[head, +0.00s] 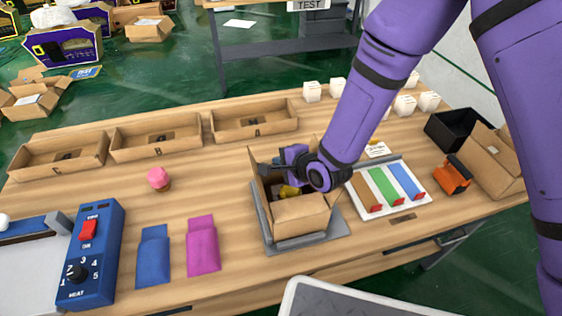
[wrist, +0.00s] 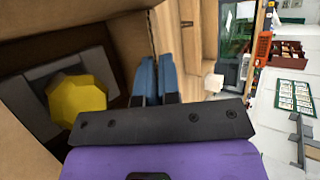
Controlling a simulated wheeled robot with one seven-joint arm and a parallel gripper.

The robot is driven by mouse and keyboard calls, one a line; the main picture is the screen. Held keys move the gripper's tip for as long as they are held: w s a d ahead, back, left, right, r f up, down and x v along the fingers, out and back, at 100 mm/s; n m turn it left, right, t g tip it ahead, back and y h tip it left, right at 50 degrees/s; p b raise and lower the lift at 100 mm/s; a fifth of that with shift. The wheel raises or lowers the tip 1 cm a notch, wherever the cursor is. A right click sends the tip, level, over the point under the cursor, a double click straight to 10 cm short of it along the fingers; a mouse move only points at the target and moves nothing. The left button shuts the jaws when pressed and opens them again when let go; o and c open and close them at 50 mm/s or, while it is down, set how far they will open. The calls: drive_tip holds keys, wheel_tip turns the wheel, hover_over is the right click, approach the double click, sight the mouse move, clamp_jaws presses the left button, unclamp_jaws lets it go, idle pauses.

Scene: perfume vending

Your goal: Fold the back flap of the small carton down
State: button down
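The small carton (head: 300,215) stands open on a grey plate (head: 340,230) in the middle of the table. A tall brown flap (head: 256,178) stands up at its left. The back edge is mostly hidden behind my arm, so I cannot clearly see the back flap there. My gripper (head: 266,171) is at the carton's open top, pointing left. In the wrist view its blue fingers (wrist: 157,80) are close together beside an upright cardboard wall or flap (wrist: 130,35); contact is unclear. A yellow item (wrist: 78,100) and a grey item lie inside the carton.
Three open trays (head: 160,134) line the back left. A pink item (head: 158,179), blue pouch (head: 152,257) and magenta pouch (head: 203,246) lie left. A white tray with coloured bars (head: 418,198), an orange tool (head: 453,176) and another carton (head: 490,160) are right.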

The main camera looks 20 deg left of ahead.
drive_tip(key=shift+s+d+f+t+y, duration=0.1)
drive_tip(key=shift+s+f+t+y, duration=0.15)
drive_tip(key=shift+t+y, duration=0.3)
drive_tip(key=shift+w, duration=0.1)
drive_tip(key=c, duration=1.3)
unclamp_jaws()
drive_tip(key=shift+c, duration=0.2)
drive_tip(key=shift+r, duration=0.1)
